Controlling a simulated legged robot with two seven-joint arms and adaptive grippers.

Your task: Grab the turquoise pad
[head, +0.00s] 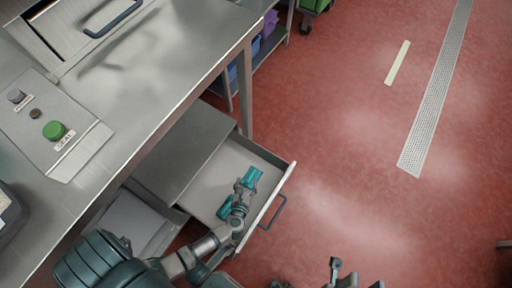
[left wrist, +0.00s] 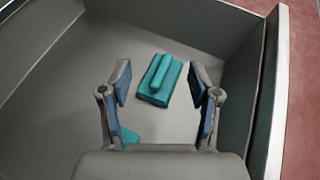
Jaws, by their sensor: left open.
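A turquoise pad (left wrist: 160,82) with a raised grip bar lies on the floor of the open drawer. It also shows in the head view (head: 252,175), just beyond my left fingertips. My left gripper (left wrist: 162,90) is open and empty, reaching down into the drawer, with the pad ahead between the lines of its two fingers. A second turquoise piece (head: 224,208) lies in the drawer beside the gripper. In the left wrist view it is mostly hidden behind the left finger and palm. Part of my right gripper (head: 350,274) shows at the bottom edge of the head view, cut off.
The drawer (head: 278,192) is pulled out from under a steel counter (head: 160,70), its front wall and handle on the right. A control panel with a green button (head: 54,130) is on the counter.

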